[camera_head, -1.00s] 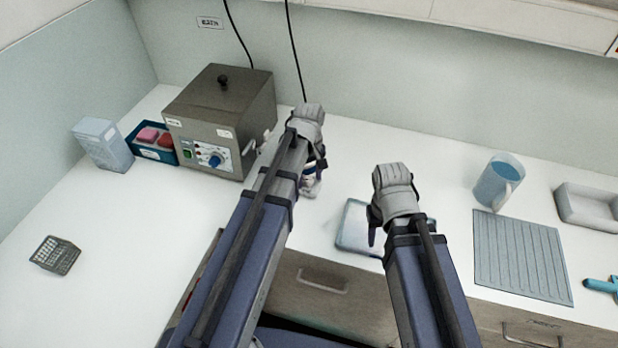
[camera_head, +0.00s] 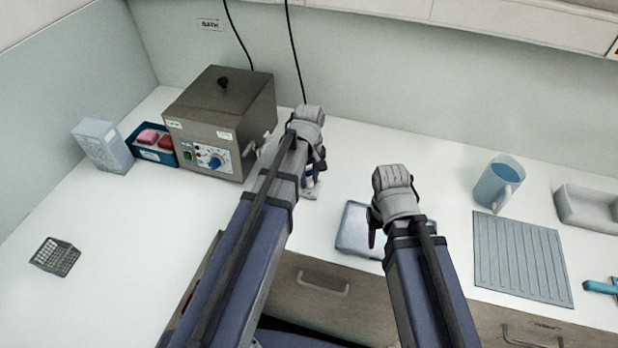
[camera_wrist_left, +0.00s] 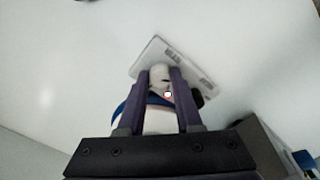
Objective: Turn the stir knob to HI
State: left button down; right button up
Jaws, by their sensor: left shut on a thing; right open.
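My left gripper (camera_head: 314,178) is in front of the right side of a grey-brown metal box. In the left wrist view its two purple fingers (camera_wrist_left: 165,80) are shut on a white rounded part (camera_wrist_left: 158,74) of a small device with a flat white base (camera_wrist_left: 195,62). A blue band and a small red-ringed spot show close to the fingers. The fingers hide much of the device and any knob markings. A blue dial knob (camera_head: 209,157) is on the box's front, apart from both grippers. My right gripper (camera_head: 376,230) is open and empty over a pale flat pad.
The metal box (camera_head: 222,100) has a black-knobbed lid. A blue bin (camera_head: 152,155) and pale carton (camera_head: 103,146) stand left of it. A wire basket (camera_head: 56,256) is front left. The pad (camera_head: 352,235), jug (camera_head: 499,183), ribbed mat (camera_head: 521,258) and tray (camera_head: 590,207) lie right.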

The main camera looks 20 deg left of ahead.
pick_arm(q)
jog(key=m, duration=1.7)
jog(key=shift+m, duration=0.4)
jog(key=m, duration=0.5)
jog(key=shift+m, duration=0.3)
jog(key=c, duration=0.6)
grip_release()
